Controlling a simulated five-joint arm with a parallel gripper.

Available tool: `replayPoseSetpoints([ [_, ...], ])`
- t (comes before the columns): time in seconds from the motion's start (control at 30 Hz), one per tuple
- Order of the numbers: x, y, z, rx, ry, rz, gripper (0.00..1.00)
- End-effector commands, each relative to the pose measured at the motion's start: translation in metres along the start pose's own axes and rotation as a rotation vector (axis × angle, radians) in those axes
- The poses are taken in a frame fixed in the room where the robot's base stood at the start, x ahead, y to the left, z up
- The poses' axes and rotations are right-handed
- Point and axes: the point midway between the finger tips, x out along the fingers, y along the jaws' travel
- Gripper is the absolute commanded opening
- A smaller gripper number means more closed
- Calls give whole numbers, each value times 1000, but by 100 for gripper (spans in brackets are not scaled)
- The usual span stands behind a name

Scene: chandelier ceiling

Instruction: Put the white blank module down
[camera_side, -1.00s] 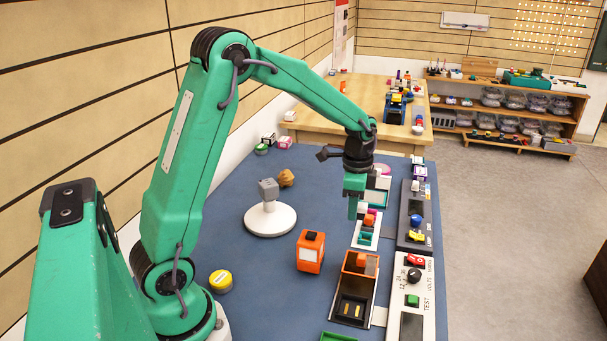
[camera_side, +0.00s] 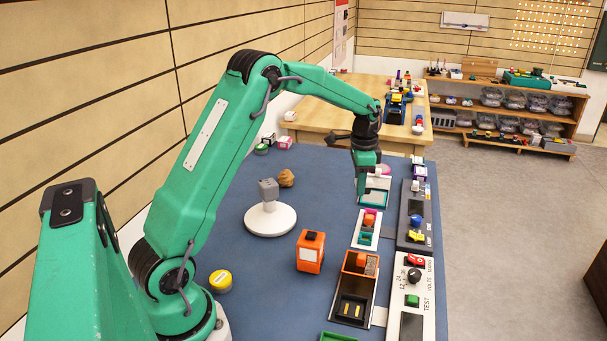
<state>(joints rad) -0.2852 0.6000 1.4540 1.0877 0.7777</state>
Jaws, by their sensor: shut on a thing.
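My gripper (camera_side: 362,190) points down over the far right part of the blue table, at the near left edge of a white-rimmed tray (camera_side: 376,197). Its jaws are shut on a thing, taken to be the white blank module. The fingers mostly hide that thing, so its shape and any contact with the tray cannot be told. A small pale patch (camera_side: 383,171) shows just right of the gripper; I cannot tell whether it is part of the module.
A white tray with coloured blocks (camera_side: 366,241) and an orange-edged holder (camera_side: 352,308) lie nearer. Panels with knobs (camera_side: 413,277) line the right edge. An orange box (camera_side: 310,252) and a grey block on a round white stand (camera_side: 270,219) stand left. Blue table between them is clear.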

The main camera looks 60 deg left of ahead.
Motion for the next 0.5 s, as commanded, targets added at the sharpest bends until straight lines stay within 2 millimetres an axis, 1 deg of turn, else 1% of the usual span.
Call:
replayPoseSetpoints([
  [0.03,1,-10,-1,-22,1,-1,3],
  [0.2,1,-31,-3,-74,0,0,3],
  [0.33,2,-39,-3,-94,0,0,3],
  [0.5,1,-42,-3,-101,1,0,3],
])
